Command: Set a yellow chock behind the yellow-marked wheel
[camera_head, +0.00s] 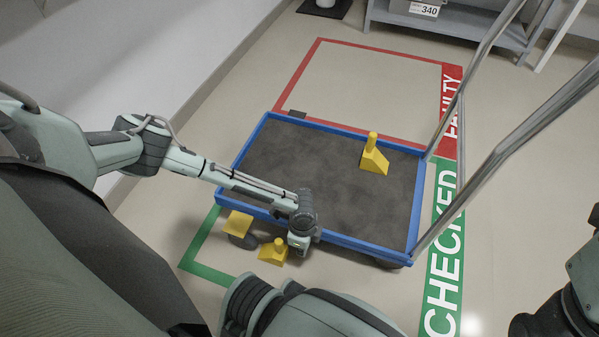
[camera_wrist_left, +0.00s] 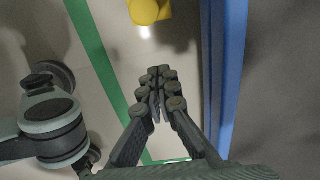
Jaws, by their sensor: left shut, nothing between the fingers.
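The blue-rimmed cart (camera_head: 415,215) has a dark deck. A yellow chock with an upright handle (camera_head: 374,158) stands on the deck, right of its middle. A second yellow chock (camera_head: 272,253) sits on the floor by the cart's near edge. Just left of it, a yellow marker plate (camera_head: 238,222) sits over a dark wheel (camera_head: 243,240) at the cart's near left corner. My left gripper (camera_head: 299,246) is shut and empty, just right of the floor chock, beside the cart's edge. In the left wrist view its fingertips (camera_wrist_left: 160,77) are together, with a yellow knobbed piece (camera_wrist_left: 148,11) ahead, apart from them. My right gripper is out of view.
Metal cart handles (camera_head: 500,150) rise at the right. A green "CHECKED" floor frame (camera_head: 445,250) and a red "FAULTY" frame (camera_head: 450,110) mark the floor. A wall (camera_head: 150,70) runs along the left. A grey shelf (camera_head: 450,25) stands at the back.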

